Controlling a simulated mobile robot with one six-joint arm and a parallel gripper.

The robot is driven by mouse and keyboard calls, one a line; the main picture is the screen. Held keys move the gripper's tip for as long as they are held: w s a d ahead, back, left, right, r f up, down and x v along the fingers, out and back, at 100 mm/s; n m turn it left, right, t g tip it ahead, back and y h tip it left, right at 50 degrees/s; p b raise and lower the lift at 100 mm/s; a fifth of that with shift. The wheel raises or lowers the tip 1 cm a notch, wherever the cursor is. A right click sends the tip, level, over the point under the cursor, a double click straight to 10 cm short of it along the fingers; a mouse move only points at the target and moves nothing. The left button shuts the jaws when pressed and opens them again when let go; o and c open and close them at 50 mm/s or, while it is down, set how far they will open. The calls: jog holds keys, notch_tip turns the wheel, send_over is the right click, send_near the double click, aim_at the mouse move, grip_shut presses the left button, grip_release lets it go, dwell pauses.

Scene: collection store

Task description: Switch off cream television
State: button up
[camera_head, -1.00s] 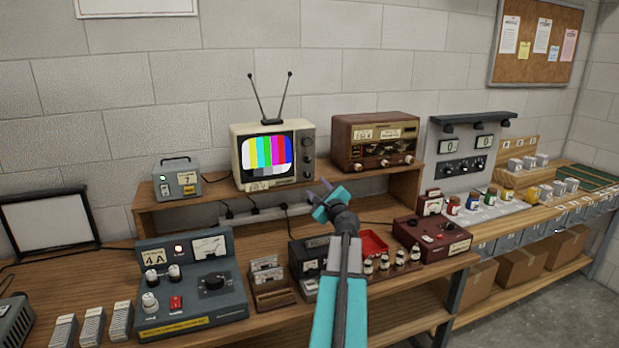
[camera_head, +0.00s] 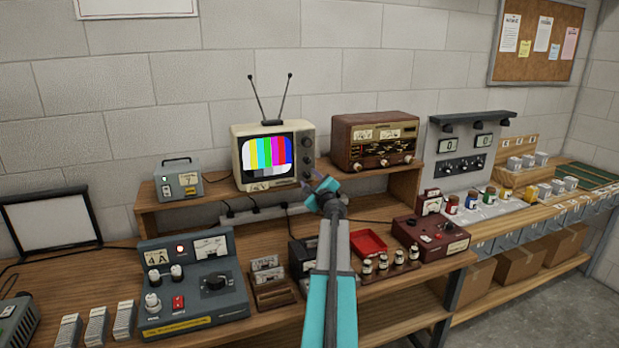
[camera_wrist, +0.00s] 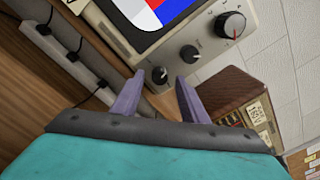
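The cream television (camera_head: 236,160) stands on the raised wooden shelf with two antennas up. Its screen (camera_head: 267,157) is lit with colour bars. In the wrist view, the television's control panel (camera_wrist: 215,35) shows a larger knob with a red mark (camera_wrist: 232,24) and two smaller dark knobs, the upper one (camera_wrist: 190,54) and the lower one (camera_wrist: 159,74). My gripper (camera_head: 318,182) is just below and in front of the television's lower right corner. In the wrist view my gripper (camera_wrist: 160,77) has its two purple fingers apart, with the lower knob seen between their tips. Contact cannot be told.
A brown radio (camera_head: 372,143) stands right of the television on the shelf. A grey box (camera_head: 178,182) stands to the left. A power strip (camera_head: 255,214) with plugs and cables lies under the shelf. A grey instrument (camera_head: 190,290), red tray (camera_head: 368,243) and small bottles crowd the bench below.

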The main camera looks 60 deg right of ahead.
jog(key=shift+w+d, duration=0.5)
jog(key=shift+w, duration=0.05)
jog(key=c, duration=1)
jog(key=shift+d, duration=0.15)
grip_shut()
